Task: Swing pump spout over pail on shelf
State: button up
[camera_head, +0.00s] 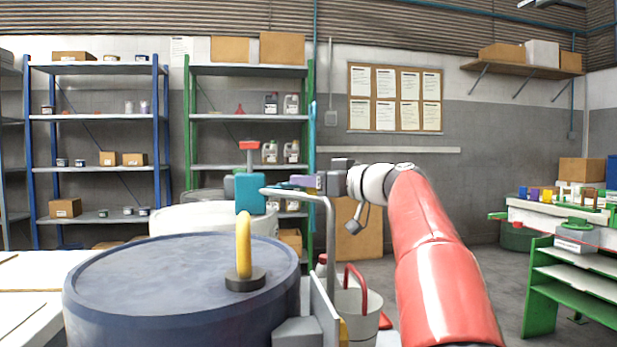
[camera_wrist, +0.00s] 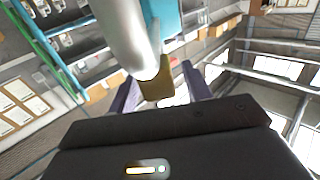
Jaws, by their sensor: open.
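My gripper (camera_head: 303,181) is open at the spout's upper bend. In the wrist view, a tan block (camera_wrist: 158,86) at the grey spout (camera_wrist: 124,32) lies between my open gripper fingers (camera_wrist: 160,96); contact is unclear. Teal shows behind it.
A white drum (camera_head: 205,219) stands behind. Blue and green shelf racks line the wall. A green step rack (camera_head: 570,290) stands right, with open floor before it.

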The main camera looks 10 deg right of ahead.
jog(key=shift+w+a, duration=0.25)
jog(key=shift+w, duration=0.05)
grip_shut()
dwell(0.3)
